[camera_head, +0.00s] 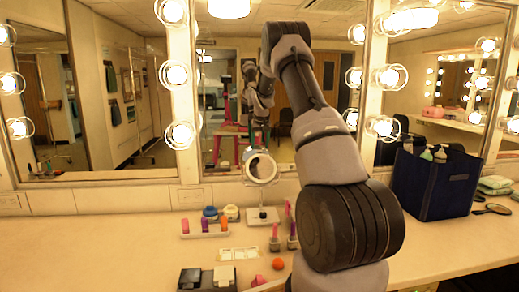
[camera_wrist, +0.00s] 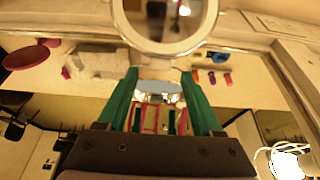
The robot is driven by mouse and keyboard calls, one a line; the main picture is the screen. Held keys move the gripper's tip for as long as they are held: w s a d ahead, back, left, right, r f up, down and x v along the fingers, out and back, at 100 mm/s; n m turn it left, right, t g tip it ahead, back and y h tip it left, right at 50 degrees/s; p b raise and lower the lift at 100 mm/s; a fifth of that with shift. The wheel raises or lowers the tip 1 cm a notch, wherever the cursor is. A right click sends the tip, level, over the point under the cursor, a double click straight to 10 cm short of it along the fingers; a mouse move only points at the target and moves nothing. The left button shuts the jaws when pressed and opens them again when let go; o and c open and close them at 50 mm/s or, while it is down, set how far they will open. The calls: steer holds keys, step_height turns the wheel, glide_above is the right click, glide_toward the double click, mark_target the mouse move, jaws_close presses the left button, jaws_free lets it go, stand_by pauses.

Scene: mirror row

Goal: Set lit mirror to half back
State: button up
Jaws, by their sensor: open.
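The lit mirror (camera_head: 260,167) is a small round mirror with a bright ring, on a white stand on the counter. It stands in front of the large wall mirror. Its face shows toward me in the head view; I cannot tell its exact tilt. In the wrist view its ring (camera_wrist: 165,48) is cut off by the top edge, just beyond my fingertips. My gripper (camera_wrist: 159,74) has two green fingers standing apart, with no object held between them. The fingers look clear of the ring, though the gap is hard to judge. In the head view I cannot separate the gripper from reflections.
A small rack of colourful bottles (camera_head: 204,226) stands left of the mirror stand. A dark blue bag (camera_head: 433,184) stands at right. Bulbs line the wall mirrors. The left counter is mostly clear.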

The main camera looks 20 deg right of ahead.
steer(key=shift+x, duration=1.25)
jaws_close()
stand_by(0.5)
